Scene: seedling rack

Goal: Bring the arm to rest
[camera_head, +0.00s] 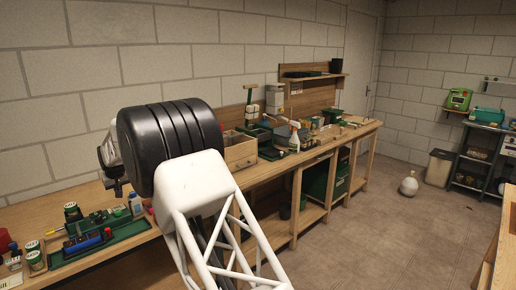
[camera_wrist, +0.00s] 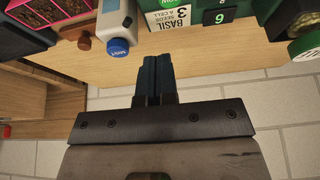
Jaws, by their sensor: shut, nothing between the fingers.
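My gripper (camera_wrist: 155,80) shows in the wrist view with its two dark blue fingers shut together and nothing between them.
A green tray (camera_head: 120,233) with small items lies at left in the head view. Open floor (camera_head: 370,235) is at right.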

